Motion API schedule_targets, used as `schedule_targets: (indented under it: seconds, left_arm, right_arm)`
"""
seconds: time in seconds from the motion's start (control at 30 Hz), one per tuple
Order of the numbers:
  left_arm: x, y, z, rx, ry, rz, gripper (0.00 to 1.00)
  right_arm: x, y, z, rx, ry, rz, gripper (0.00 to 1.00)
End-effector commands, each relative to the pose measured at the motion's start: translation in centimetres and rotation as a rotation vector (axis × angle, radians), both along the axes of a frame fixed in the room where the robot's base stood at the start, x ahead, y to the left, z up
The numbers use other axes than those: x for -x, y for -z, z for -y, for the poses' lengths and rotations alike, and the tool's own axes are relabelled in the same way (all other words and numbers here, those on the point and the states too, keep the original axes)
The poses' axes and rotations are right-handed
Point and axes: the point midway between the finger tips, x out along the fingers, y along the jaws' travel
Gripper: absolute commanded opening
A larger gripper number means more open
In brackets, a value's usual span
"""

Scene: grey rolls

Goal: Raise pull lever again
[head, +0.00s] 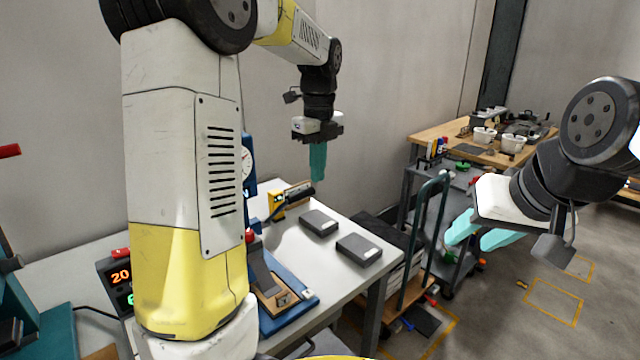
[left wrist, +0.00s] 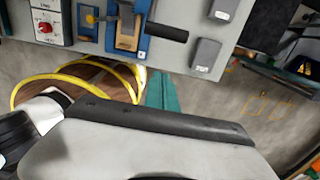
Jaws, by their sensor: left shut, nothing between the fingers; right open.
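A dark handle, apparently the pull lever (head: 301,193), shows at the back of the table below my left gripper (head: 317,180). In the left wrist view a black lever handle (left wrist: 168,32) juts right from a blue, wood-faced device (left wrist: 109,30). My left gripper's teal fingers (left wrist: 162,92) are together and empty, apart from the handle in that view. The height gap is unclear. My right gripper (head: 478,234) is open and empty at the right, away from the table.
Two grey boxes (head: 319,222) (head: 359,250) lie on the white table (head: 340,282). A blue base with a wooden panel (head: 290,314) is near its front. A display box (head: 118,282) stands at the left. A cart (head: 432,215) stands at the right.

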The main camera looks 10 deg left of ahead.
Motion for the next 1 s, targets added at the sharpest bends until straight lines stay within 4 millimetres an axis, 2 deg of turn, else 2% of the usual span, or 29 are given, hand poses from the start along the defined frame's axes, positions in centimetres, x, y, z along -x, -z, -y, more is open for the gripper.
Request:
schedule_targets:
  seconds: [0.47, 0.7, 1.0]
  left_arm:
    - [0.0, 9.4, -0.2, -0.001, -0.001, -0.005, 0.00]
    - [-2.0, 8.2, -2.5, 0.000, -0.004, 0.000, 0.00]
    - [-2.4, 7.9, -3.2, 0.000, -0.003, 0.000, 0.00]
  right_arm:
    - [0.0, 0.0, 0.0, -0.002, 0.002, -0.003, 0.43]
    - [0.0, 0.0, 0.0, -0.002, 0.002, -0.003, 0.43]
    - [0.0, 0.0, 0.0, -0.002, 0.002, -0.003, 0.43]
